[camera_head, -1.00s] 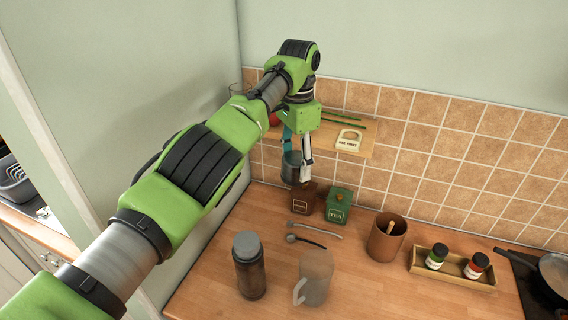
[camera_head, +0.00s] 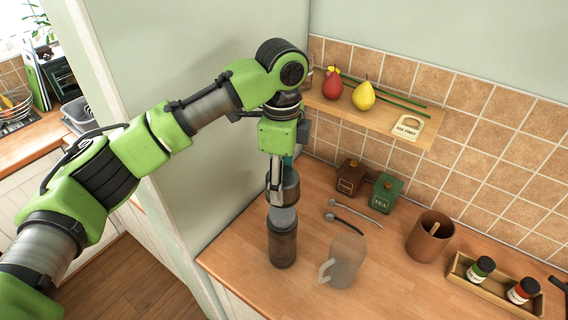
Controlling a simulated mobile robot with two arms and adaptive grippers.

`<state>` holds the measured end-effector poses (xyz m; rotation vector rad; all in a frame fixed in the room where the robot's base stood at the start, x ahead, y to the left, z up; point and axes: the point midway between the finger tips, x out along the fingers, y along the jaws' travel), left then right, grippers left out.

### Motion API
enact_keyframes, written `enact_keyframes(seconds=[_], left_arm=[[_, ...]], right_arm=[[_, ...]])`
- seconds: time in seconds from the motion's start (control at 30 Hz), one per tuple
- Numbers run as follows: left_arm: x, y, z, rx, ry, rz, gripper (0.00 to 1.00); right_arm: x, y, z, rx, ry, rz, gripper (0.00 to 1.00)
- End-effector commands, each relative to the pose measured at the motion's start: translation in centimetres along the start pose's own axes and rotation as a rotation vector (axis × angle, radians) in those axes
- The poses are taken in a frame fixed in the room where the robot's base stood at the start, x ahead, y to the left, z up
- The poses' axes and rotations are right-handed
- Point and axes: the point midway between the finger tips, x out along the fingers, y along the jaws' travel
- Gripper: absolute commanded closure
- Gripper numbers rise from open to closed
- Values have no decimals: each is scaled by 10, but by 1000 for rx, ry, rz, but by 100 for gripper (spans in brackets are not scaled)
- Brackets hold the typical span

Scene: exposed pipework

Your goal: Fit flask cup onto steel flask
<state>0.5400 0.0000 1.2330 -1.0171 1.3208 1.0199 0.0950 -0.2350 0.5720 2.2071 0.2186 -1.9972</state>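The steel flask (camera_head: 283,244) stands upright on the wooden counter, with a dark brown body and a lighter grey top. The flask cup (camera_head: 290,187) is dark grey metal. My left gripper (camera_head: 277,180) points down and is shut on the cup, with a finger along its near side. In the picture the cup is directly above the flask and meets its grey top. I cannot tell whether they touch or whether a gap remains, and the cup's lower rim is hard to make out. My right gripper is not in view.
A translucent jug (camera_head: 344,262) stands close right of the flask. A shelf (camera_head: 375,117) with fruit hangs behind.

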Motion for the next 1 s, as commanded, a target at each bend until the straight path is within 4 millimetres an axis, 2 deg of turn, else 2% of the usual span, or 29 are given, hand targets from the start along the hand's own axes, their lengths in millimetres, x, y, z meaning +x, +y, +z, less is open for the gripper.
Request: enact_keyframes(seconds=[0.47,1.0], left_arm=[[0,1,1,3,-1,0,70],[37,1,1,3,-1,0,70]], right_arm=[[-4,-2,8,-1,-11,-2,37],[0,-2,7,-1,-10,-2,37]])
